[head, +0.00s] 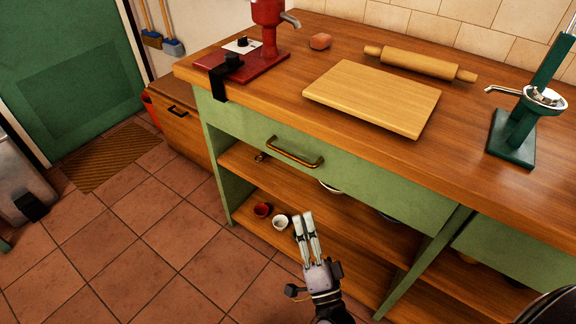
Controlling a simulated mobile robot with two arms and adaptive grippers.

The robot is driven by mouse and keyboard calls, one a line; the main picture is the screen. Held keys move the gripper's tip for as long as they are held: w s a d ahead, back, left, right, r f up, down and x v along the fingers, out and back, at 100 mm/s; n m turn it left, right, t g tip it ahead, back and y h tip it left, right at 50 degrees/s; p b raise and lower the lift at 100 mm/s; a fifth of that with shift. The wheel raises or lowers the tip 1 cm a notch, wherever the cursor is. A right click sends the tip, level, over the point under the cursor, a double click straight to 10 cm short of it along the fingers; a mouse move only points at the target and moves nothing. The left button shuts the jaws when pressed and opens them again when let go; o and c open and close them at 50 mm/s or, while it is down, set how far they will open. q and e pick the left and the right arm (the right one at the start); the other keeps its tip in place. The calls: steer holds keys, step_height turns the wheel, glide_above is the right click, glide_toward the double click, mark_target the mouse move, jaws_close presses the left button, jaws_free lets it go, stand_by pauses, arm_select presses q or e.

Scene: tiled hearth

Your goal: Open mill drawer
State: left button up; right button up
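A green drawer (376,184) with a curved brass handle (294,152) sits shut under the wooden counter top. A red mill-like device (268,30) with a metal spout stands on a red base at the counter's left end. Which drawer the mill name means I cannot tell. My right gripper (303,214) points up and away, below the handle and apart from it, in front of the open shelves. Its two pale fingers show side by side with a narrow gap and nothing visible between them; how far they are spread is unclear. My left gripper is out of view.
A wooden board (373,97), a rolling pin (420,64) and a green press (512,136) are on the counter. Red and white cups (280,221) stand on the low shelf. A wooden chest (178,117) stands left of the counter.

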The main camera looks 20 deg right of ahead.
mark_target(289, 155)
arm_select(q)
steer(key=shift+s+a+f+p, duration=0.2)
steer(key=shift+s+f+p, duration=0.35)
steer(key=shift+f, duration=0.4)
arm_select(e)
steer(key=x, duration=1.7)
steer(key=shift+w+d+r, duration=0.1)
steer(key=shift+r, duration=0.3)
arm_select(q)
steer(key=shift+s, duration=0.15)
arm_select(e)
jaws_close()
